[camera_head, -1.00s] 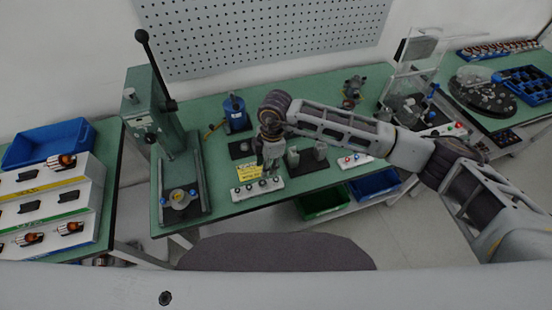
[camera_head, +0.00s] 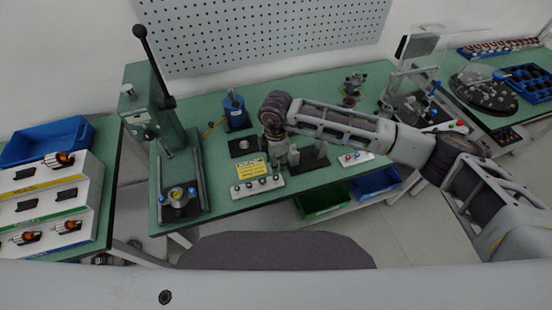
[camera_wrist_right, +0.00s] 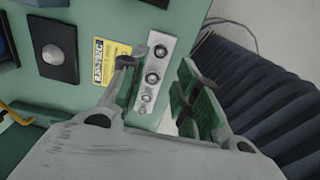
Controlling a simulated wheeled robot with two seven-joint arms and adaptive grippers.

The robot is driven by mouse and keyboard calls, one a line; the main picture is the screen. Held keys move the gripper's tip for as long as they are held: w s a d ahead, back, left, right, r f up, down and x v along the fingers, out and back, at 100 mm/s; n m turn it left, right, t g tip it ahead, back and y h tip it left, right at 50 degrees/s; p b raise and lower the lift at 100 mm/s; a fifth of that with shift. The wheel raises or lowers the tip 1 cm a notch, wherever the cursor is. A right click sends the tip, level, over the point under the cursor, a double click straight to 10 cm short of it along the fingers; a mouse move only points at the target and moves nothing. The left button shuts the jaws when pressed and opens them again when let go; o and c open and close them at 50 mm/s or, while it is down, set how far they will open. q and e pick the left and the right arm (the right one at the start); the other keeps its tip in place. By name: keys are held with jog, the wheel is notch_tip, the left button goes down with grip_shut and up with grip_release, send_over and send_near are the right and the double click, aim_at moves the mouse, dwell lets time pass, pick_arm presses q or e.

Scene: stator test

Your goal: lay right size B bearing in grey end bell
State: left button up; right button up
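A white strip (camera_head: 258,187) with several small dark-centred round bearings lies at the table's front edge, beside a yellow label (camera_head: 251,169). The strip (camera_wrist_right: 150,85) also shows in the right wrist view, partly behind a finger. My right gripper (camera_head: 279,162) is above the table, right of the label and behind the strip's right end. In the right wrist view my right gripper (camera_wrist_right: 165,88) has its fingers wide apart with nothing held between them. Grey parts (camera_head: 320,149) stand on a dark mat to its right; I cannot tell whether one is the grey end bell. My left gripper is out of view.
A green lever press (camera_head: 152,115) stands at the left. A dark plate with a silver disc (camera_head: 243,147) and a blue motor-like part (camera_head: 235,112) lie behind the label. A white strip with coloured buttons (camera_head: 356,158) is at the right front.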

aim_at(276, 178)
jog(key=shift+f+b, duration=0.8)
jog(key=shift+f, duration=1.1)
jog(key=shift+f+b, duration=0.45)
jog(key=shift+b, duration=0.05)
jog(key=shift+f+b, duration=1.65)
jog(key=shift+f, duration=0.1)
